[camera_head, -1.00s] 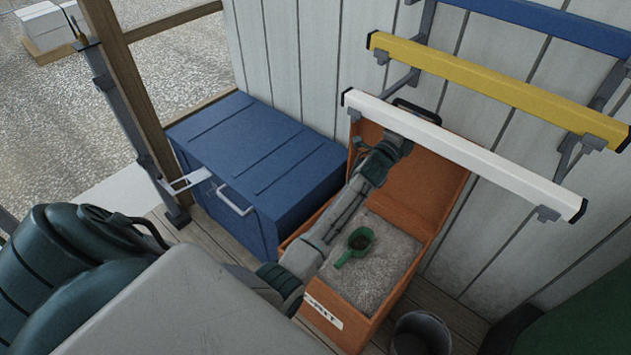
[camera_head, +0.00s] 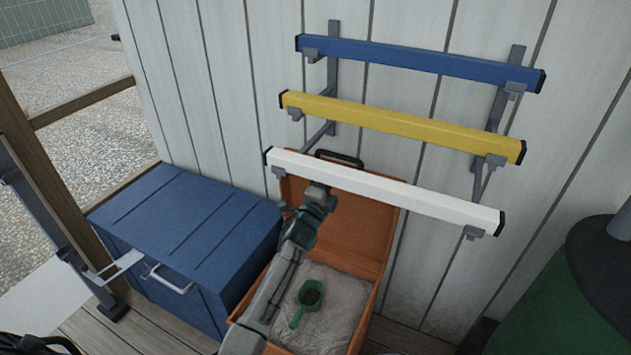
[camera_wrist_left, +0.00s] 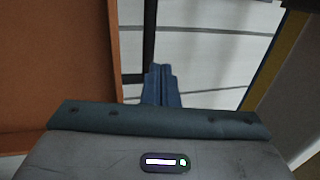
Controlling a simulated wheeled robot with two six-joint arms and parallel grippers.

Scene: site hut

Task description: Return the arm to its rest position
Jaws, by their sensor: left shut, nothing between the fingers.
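My left arm reaches in from the bottom of the head view, across the open orange grit box (camera_head: 368,295). My left gripper (camera_head: 319,193) is in front of the box's raised lid (camera_head: 365,235), just below the white bar on the wall; its fingertips are hard to make out there. In the left wrist view, the blue fingers (camera_wrist_left: 161,72) are together with nothing between them. The orange lid (camera_wrist_left: 55,70) is to their left, and pale wall boards (camera_wrist_left: 210,60) are beyond. My right gripper is not in view.
White (camera_head: 400,193), yellow (camera_head: 420,125) and blue (camera_head: 430,66) bars sit on wall brackets above the box. A green scoop (camera_head: 298,316) lies on the grit. A blue chest (camera_head: 190,225) stands left of the box. A green drum (camera_head: 560,310) stands at the right.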

